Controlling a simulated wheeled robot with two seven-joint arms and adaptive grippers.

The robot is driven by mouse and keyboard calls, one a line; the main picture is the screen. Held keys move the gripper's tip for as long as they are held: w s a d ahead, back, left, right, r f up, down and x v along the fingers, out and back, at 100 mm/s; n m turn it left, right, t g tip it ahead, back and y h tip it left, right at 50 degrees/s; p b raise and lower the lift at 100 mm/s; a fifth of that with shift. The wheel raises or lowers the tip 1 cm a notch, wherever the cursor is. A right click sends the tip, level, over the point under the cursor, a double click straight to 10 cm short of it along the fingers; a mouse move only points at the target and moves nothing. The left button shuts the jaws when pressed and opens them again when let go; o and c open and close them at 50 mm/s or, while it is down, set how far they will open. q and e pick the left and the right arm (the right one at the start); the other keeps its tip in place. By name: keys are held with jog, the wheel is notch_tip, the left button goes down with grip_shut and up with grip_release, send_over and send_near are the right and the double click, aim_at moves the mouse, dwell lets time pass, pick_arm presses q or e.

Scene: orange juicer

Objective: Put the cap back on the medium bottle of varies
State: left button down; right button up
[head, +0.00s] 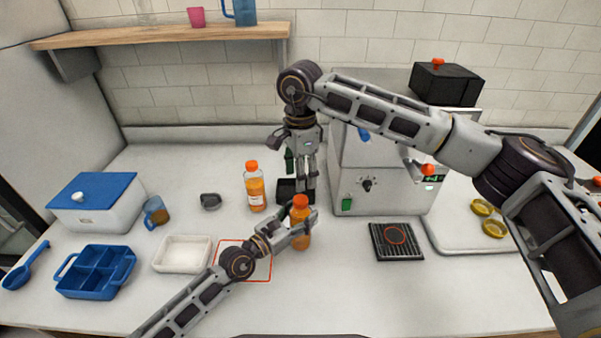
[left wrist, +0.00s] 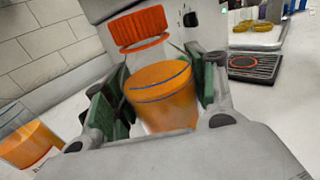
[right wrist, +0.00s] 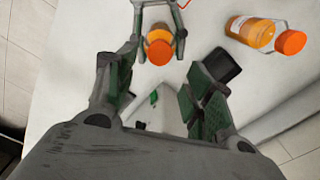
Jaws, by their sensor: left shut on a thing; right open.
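The medium bottle (head: 301,239) of orange juice stands upright at the middle of the counter; it also shows in the left wrist view (left wrist: 163,90). My left gripper (head: 299,226) is shut around its body. An orange cap (head: 300,201) is at the bottle's top, with clear neck below it in the left wrist view (left wrist: 138,28); I cannot tell how tightly it sits. The right wrist view shows this cap (right wrist: 159,52) from above. My right gripper (head: 306,188) points down, open and empty, just above and behind the cap, not touching it.
Another capped juice bottle (head: 254,190) stands left of the held one. A black block (head: 287,189) is close behind. The juicer (head: 378,185) and a black drip grate (head: 396,242) are to the right. A white tray (head: 183,254) and blue divided tray (head: 95,272) lie left.

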aim_at(301, 199)
jog(key=shift+f, duration=0.1)
dwell(0.3)
jog(key=shift+f, duration=3.9)
jog(key=c, duration=1.1)
jog(key=m, duration=0.8)
jog(key=o, duration=1.1)
